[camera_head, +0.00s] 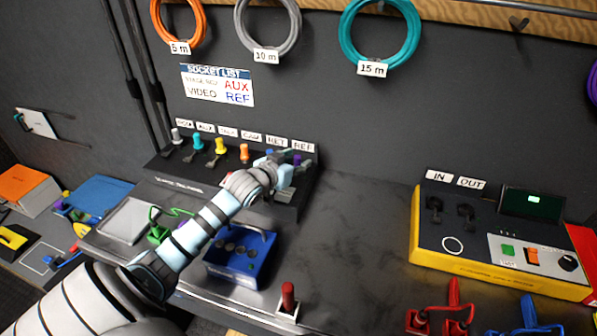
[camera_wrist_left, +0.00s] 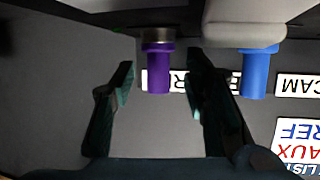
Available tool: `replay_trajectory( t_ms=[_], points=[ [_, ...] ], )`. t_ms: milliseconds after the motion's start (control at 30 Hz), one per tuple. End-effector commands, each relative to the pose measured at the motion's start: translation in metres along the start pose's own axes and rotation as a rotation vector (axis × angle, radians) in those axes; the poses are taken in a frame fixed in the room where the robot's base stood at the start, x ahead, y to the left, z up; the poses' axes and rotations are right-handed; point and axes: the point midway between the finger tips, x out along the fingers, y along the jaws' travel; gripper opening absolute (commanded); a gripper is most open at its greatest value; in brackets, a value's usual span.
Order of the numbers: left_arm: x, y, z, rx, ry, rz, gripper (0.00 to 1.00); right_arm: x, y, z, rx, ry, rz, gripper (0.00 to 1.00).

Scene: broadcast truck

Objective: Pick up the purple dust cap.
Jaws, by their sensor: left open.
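The purple dust cap (camera_head: 297,160) is at the right end of a row of coloured caps on the dark socket panel, partly hidden by my gripper in the head view. In the left wrist view, which looks upside down, the purple cap (camera_wrist_left: 158,72) sits on a metal fitting. My left gripper (camera_head: 284,172) is open. In the wrist view its two fingers (camera_wrist_left: 160,78) stand on either side of the cap, with gaps visible on both sides. My right gripper is not in view.
The blue cap (camera_wrist_left: 254,72) is close beside one finger. Orange (camera_head: 244,152), yellow (camera_head: 220,146) and teal (camera_head: 198,141) caps continue the row. A blue box (camera_head: 235,262) stands below my arm. A yellow-edged console (camera_head: 480,272) is at right; the desk between is mostly clear.

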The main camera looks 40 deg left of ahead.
Motion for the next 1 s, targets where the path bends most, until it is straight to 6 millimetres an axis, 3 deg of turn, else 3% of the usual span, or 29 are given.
replay_trajectory(
  t_ms=[100,267,533,867,1000],
  points=[
    [0.011,0.001,0.0,0.0,0.001,0.002,0.42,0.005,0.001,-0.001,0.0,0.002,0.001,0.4],
    [0.011,0.002,-0.001,0.002,0.0,0.004,0.42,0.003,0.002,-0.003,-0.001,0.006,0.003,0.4],
    [0.011,0.003,-0.001,0.001,0.0,0.005,0.0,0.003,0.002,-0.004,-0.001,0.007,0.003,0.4],
    [0.011,0.004,-0.003,0.001,0.001,0.006,0.0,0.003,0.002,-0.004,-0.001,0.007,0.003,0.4],
    [0.006,0.004,-0.017,0.002,0.002,0.007,0.0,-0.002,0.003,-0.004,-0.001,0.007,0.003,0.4]
  ],
)
